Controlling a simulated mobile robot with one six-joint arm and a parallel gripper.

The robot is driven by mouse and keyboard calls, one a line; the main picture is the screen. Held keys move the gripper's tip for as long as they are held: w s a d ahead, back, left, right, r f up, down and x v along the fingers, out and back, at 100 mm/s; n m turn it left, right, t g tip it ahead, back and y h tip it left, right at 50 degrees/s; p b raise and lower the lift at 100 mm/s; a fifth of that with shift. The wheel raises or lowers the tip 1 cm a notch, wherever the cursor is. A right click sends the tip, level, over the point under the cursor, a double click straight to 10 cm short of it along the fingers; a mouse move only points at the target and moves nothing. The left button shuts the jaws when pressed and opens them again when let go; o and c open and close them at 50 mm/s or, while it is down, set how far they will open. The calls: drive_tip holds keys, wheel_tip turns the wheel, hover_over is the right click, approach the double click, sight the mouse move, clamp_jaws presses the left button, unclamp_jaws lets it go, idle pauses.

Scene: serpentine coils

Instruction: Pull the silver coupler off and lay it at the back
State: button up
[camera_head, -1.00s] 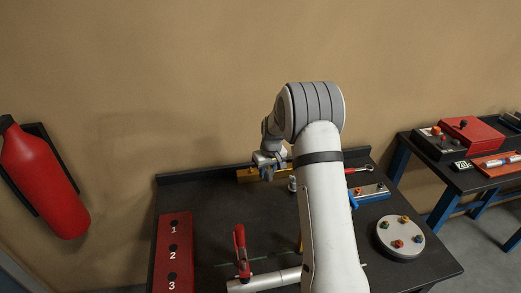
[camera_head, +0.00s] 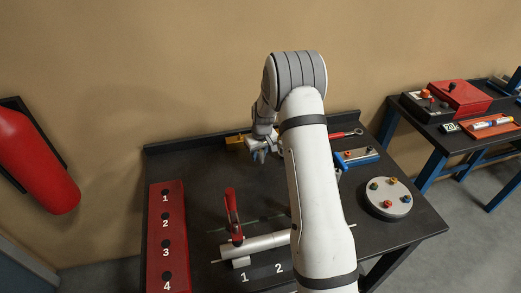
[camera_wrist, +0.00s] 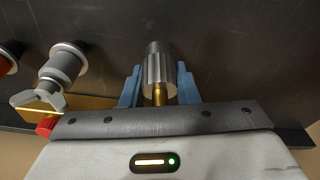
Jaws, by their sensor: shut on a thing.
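In the wrist view the silver coupler (camera_wrist: 157,64) is a short ribbed cylinder between the two blue fingers of my gripper (camera_wrist: 158,86). My gripper is shut on it. A brass-coloured stem (camera_wrist: 160,96) shows at its end nearest my palm; I cannot tell whether they are joined. In the head view my gripper (camera_head: 261,152) is low over the back of the dark table (camera_head: 190,182), just right of a brass block (camera_head: 235,142). My arm hides part of the area behind it, and the coupler is too small to make out there.
In the wrist view a grey fitting (camera_wrist: 66,62) with a winged part stands close left of my gripper. A red-handled clamp (camera_head: 232,212), a numbered red strip (camera_head: 166,235), a blue-based block (camera_head: 357,157) and a round grey plate (camera_head: 388,198) stand around. The back-left table is clear.

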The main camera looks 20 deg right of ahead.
sight(260, 151)
drive_tip(key=shift+f, duration=0.1)
drive_tip(key=o, duration=1.1)
drive_tip(key=r, duration=0.2)
drive_tip(key=r+b, duration=0.1)
drive_tip(key=r, duration=0.1)
drive_tip(key=s+r+b, duration=0.1)
drive_tip(key=r, duration=0.1)
drive_tip(key=shift+d+r, duration=0.15)
drive_tip(key=shift+r, duration=0.1)
drive_tip(key=shift+s+r, duration=0.25)
drive_tip(key=shift+r, duration=0.65)
drive_tip(key=s+a+r+m, duration=0.1)
drive_tip(key=s+a+r, duration=0.2)
drive_tip(key=s+r, duration=1.3)
drive_tip(key=s, duration=0.6)
drive_tip(key=s+a+m+t, duration=0.1)
drive_tip(key=s, duration=0.6)
drive_tip(key=s+m, duration=0.1)
drive_tip(key=s, duration=0.6)
drive_tip(key=shift+a+f+t+b, duration=0.1)
drive_tip(key=shift+a+t+b, duration=0.2)
drive_tip(key=shift+b, duration=0.1)
